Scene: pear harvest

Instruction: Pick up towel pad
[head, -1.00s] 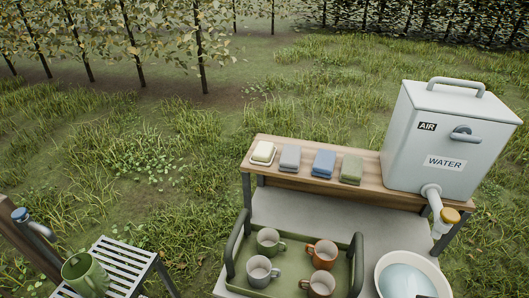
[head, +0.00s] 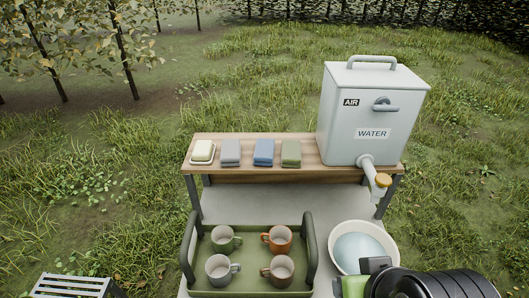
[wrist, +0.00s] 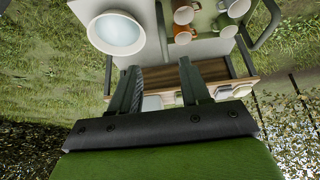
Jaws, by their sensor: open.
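Three folded towel pads lie in a row on the wooden shelf: a grey pad (head: 230,153), a blue pad (head: 264,153) and a green pad (head: 291,153). A cream block (head: 203,151) on a white dish lies left of them. My gripper (wrist: 160,72) is open and empty, its two dark fingers apart in the wrist view. In the head view part of my arm and gripper shows at the bottom right, below the basin, well apart from the pads. In the wrist view the fingers and gripper body partly hide the shelf (wrist: 243,88).
A water tank (head: 370,120) stands on the shelf's right end, its tap (head: 380,184) above a white basin (head: 334,247). A green tray (head: 240,291) with raised handles holds several mugs. A slatted stand (head: 70,287) is at lower left. The grey counter behind the tray is clear.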

